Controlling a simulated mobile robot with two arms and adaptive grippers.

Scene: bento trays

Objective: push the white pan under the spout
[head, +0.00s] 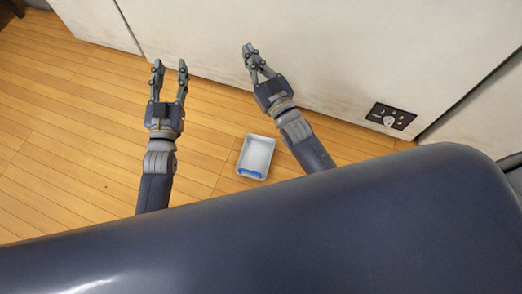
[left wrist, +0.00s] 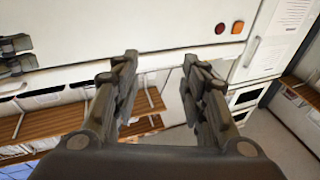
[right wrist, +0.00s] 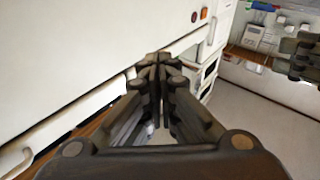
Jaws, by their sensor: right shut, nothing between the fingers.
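A white rectangular pan (head: 256,153) with a blue strip at its near end sits on the wooden floor in the head view, between my two arms and close to my body. My left gripper (head: 171,65) is open and empty, up and left of the pan; its parted fingers also show in the left wrist view (left wrist: 158,62). My right gripper (head: 249,48) is shut and empty near the pale cabinet front, beyond the pan. Its fingers meet in the right wrist view (right wrist: 160,60). I cannot make out a spout for certain.
A pale cabinet front (head: 330,60) runs along the far side, with a black plate and round fitting (head: 391,116) low at right. My dark blue body covers the near side. The wooden floor (head: 75,140) at left is clear.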

